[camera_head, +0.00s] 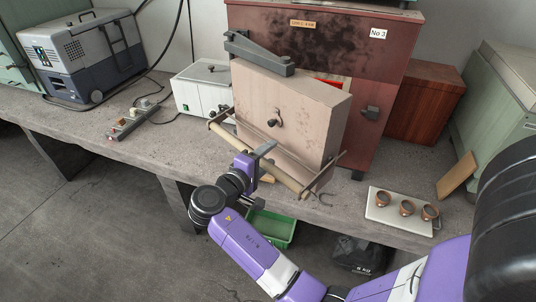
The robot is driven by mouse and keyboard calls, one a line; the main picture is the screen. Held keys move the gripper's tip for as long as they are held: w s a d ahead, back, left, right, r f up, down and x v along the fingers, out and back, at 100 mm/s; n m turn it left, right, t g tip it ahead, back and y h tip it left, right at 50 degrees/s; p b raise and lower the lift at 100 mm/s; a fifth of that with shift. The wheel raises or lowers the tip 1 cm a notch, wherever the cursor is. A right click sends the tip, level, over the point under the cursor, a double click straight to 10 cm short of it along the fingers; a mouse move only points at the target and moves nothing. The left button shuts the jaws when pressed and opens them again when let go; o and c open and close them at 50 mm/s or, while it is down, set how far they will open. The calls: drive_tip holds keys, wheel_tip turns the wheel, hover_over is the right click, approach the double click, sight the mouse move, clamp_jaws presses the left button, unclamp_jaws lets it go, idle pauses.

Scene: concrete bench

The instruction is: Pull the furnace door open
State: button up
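The furnace (405,40) is a dark red-brown box marked "No 3" at the back of the bench. Its thick beige door (300,110) stands partly open, its right edge swung out from the body. A red strip shows in the gap behind the door's upper right. A long tan handle bar (287,180) runs across the front of the door on metal brackets. My gripper (262,160) is at the middle of this bar, with a grey finger reaching over it. The other finger is mostly hidden, so its grip is unclear.
A white tray (381,219) with several copper-coloured cups lies right of the door. A white box (190,92) and a power strip (132,122) are to the left. A green bin (272,229) is below the bench edge. A wooden box (428,103) stands right of the furnace.

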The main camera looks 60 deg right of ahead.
drive_tip(key=shift+w+r, duration=0.1)
drive_tip(key=b+v, duration=0.1)
drive_tip(key=v, duration=0.6)
drive_tip(key=shift+a, duration=0.45)
drive_tip(key=s+p+v, duration=0.1)
drive_tip(key=p+v, duration=0.1)
drive_tip(key=v, duration=0.6)
drive_tip(key=shift+s+a+p, duration=0.3)
drive_tip(key=shift+s+a, duration=0.2)
drive_tip(key=shift+a, duration=0.05)
idle(0.3)
drive_tip(key=shift+p, duration=0.3)
drive_tip(key=shift+c, duration=0.3)
